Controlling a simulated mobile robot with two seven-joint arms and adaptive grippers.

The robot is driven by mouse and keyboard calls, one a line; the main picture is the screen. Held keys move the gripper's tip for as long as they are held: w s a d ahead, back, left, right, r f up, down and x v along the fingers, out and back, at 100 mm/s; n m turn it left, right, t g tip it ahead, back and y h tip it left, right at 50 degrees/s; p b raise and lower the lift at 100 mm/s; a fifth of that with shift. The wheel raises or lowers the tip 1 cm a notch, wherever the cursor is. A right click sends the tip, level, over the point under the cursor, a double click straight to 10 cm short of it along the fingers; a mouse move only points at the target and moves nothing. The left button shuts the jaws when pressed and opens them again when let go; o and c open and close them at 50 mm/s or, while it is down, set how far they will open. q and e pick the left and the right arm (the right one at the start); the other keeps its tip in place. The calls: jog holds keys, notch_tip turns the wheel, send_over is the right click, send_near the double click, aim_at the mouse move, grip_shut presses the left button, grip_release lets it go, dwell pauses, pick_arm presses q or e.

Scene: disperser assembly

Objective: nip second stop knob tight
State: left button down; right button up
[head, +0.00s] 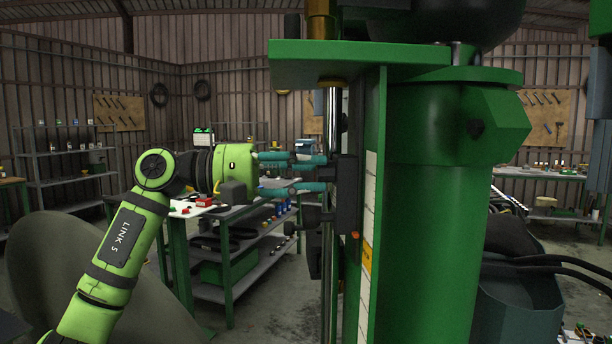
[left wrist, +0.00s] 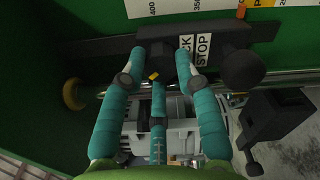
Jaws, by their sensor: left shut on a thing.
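My left gripper (head: 322,172) reaches in from the left to the dark stop rail on the green disperser column (head: 430,200). In the left wrist view its teal fingers (left wrist: 161,60) are shut around a black stop knob (left wrist: 158,66), which they partly cover. A label reading STOP (left wrist: 203,50) is beside the knob, partly hidden by a finger. A second, round black knob (left wrist: 243,70) stands to the right, apart from the fingers. In the head view a black knob (head: 312,217) projects from the rail below my fingers; the gripped knob is hidden there.
A green plate (head: 350,62) overhangs above my gripper. A printed scale (head: 368,215) runs down the column. A green-framed workbench (head: 228,225) with small parts stands behind my arm. A black block (left wrist: 278,122) juts out at the right in the left wrist view.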

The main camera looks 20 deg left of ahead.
pick_arm(q)
jog(key=shift+r+m, duration=0.2)
jog(key=shift+m, duration=0.3)
jog(key=c, duration=0.9)
grip_release()
jog(key=shift+w+f, duration=0.1)
jog(key=v, duration=1.2)
